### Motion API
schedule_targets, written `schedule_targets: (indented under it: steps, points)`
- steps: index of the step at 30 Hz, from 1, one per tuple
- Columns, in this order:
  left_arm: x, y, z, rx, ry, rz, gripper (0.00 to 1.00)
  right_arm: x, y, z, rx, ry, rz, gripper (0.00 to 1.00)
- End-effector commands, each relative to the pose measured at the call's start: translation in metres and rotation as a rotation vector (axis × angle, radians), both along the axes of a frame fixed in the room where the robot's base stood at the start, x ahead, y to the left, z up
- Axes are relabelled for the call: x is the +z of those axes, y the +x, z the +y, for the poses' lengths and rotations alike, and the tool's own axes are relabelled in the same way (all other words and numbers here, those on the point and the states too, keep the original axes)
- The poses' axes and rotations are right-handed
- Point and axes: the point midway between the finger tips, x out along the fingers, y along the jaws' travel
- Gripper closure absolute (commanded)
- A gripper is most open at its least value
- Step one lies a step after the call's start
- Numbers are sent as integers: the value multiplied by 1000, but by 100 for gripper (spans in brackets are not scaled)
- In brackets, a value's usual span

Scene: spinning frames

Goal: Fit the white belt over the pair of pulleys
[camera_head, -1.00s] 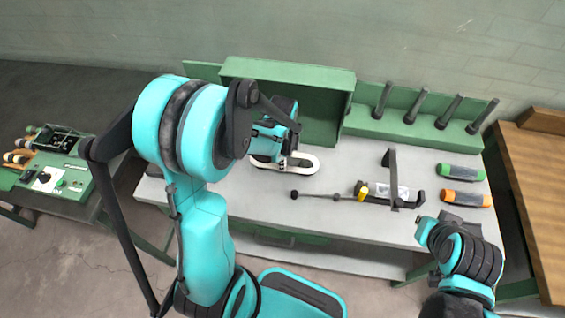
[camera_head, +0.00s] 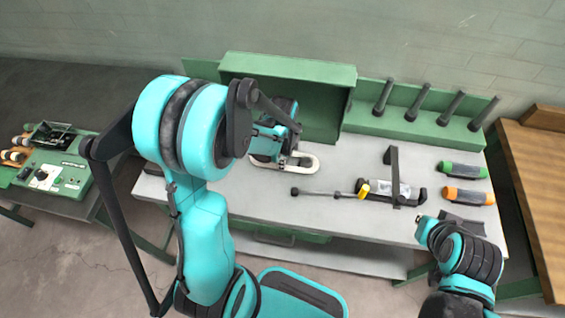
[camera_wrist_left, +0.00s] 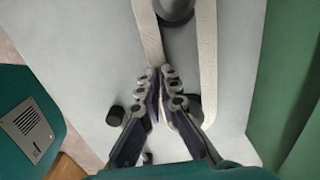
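The white belt (camera_head: 309,162) is a narrow loop over the left part of the grey worktable; its right end shows in the head view and my arm hides the rest. My left gripper (camera_head: 290,160) is over it. In the left wrist view, the fingertips (camera_wrist_left: 163,72) close on one strand of the belt (camera_wrist_left: 147,30), and the other strand runs free. A grey round part (camera_wrist_left: 176,8), perhaps a pulley, lies between the strands. A dark cylinder (camera_wrist_left: 193,104) is partly behind the fingers; I cannot tell if it is the other pulley. My right arm's fingers cannot be made out.
A green open box (camera_head: 320,105) stands behind the belt. A dark-ended rod (camera_head: 325,193) and a black bracket tool (camera_head: 394,170) lie to the right. Green (camera_head: 460,171) and orange (camera_head: 467,197) handled items lie at the table's right. A rack with dark pegs (camera_head: 425,128) stands behind.

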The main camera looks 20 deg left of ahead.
Motion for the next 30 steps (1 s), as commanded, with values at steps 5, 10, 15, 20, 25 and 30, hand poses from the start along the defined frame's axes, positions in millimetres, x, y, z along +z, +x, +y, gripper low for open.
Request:
schedule_targets:
  steps: [5,10,15,20,25,30]
  points:
    - [-2,0,0,0,0,0,100,-2,0,0,0,0,0,100]
    - [-3,0,0,0,0,0,95,-4,0,0,0,0,0,100]
    - [-3,0,0,0,0,0,71,-3,0,0,0,0,0,100]
    - [-3,0,0,0,0,0,71,-3,0,0,0,0,0,100]
    - [4,0,0,0,0,0,71,-3,0,0,0,0,0,100]
    - [33,-1,0,0,0,0,71,-3,0,0,0,0,0,100]
